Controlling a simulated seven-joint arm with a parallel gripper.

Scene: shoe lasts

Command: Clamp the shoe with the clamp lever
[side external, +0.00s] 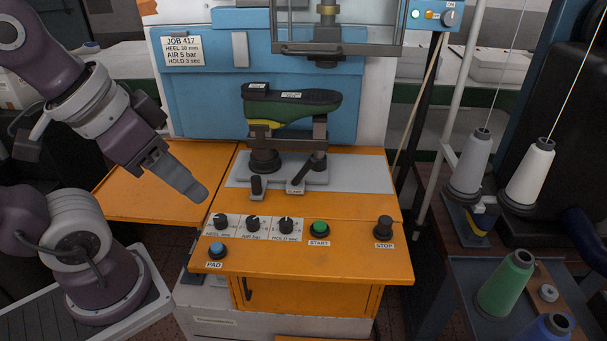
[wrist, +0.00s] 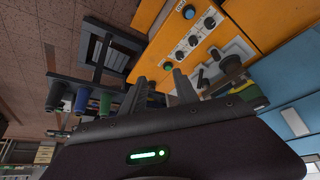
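The shoe (side external: 292,106), dark green with a yellow patch underneath, sits upside down on a dark stand in the side external view. The clamp lever (side external: 306,172) is a dark bar slanting down to the left in front of the stand, above a small label. My gripper (side external: 198,193) hangs left of the machine, above the orange side shelf and apart from the lever and shoe. In the wrist view my gripper (wrist: 160,82) shows two fingers spread with nothing between them.
The orange panel (side external: 350,255) carries several knobs, a green START button (side external: 319,228), a dark STOP button (side external: 384,229) and a blue PAD button (side external: 217,250). A framed press head (side external: 327,48) hangs above the shoe. Thread cones (side external: 530,172) stand at the right. The left shelf (side external: 150,190) is clear.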

